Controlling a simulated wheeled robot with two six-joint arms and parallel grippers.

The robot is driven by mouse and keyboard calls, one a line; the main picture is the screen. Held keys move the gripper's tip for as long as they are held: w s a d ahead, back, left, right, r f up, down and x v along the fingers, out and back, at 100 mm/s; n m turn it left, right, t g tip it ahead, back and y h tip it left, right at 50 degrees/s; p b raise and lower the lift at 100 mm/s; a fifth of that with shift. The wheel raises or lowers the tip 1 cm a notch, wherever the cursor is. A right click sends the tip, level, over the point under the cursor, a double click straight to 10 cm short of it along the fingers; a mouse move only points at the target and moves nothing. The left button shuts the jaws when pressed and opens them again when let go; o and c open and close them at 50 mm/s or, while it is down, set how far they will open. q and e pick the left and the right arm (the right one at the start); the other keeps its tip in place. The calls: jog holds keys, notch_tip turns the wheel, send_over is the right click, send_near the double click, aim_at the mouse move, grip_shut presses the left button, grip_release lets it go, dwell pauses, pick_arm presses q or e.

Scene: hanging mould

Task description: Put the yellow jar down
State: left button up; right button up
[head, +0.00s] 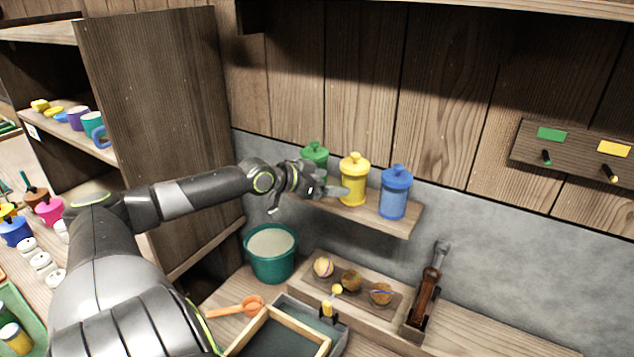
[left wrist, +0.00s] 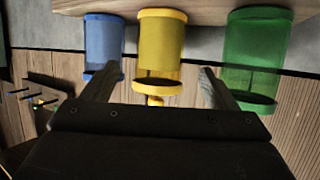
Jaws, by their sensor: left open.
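The yellow jar (head: 353,181) stands upright on a small wall shelf (head: 368,217), between a green jar (head: 315,158) on its left and a blue jar (head: 395,194) on its right. My left gripper (head: 334,191) is beside the yellow jar, in front of the green one. In the left wrist view, which is upside down, the yellow jar (left wrist: 161,48) lies between the two open fingers of my left gripper (left wrist: 157,82). The green jar (left wrist: 256,50) and blue jar (left wrist: 104,42) flank it there. I see no finger closed on the yellow jar. My right gripper is not in view.
Below the shelf are a teal bucket (head: 270,252), a wooden rack with several balls (head: 351,279), an orange scoop (head: 238,307) and a bottle-like tool (head: 428,290) in a holder. A peg board (head: 573,157) hangs at right. A tall cabinet (head: 150,110) stands at left.

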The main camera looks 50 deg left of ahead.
pick_arm(q)
jog(key=shift+p+v, duration=0.35)
jog(key=shift+v, duration=1.3)
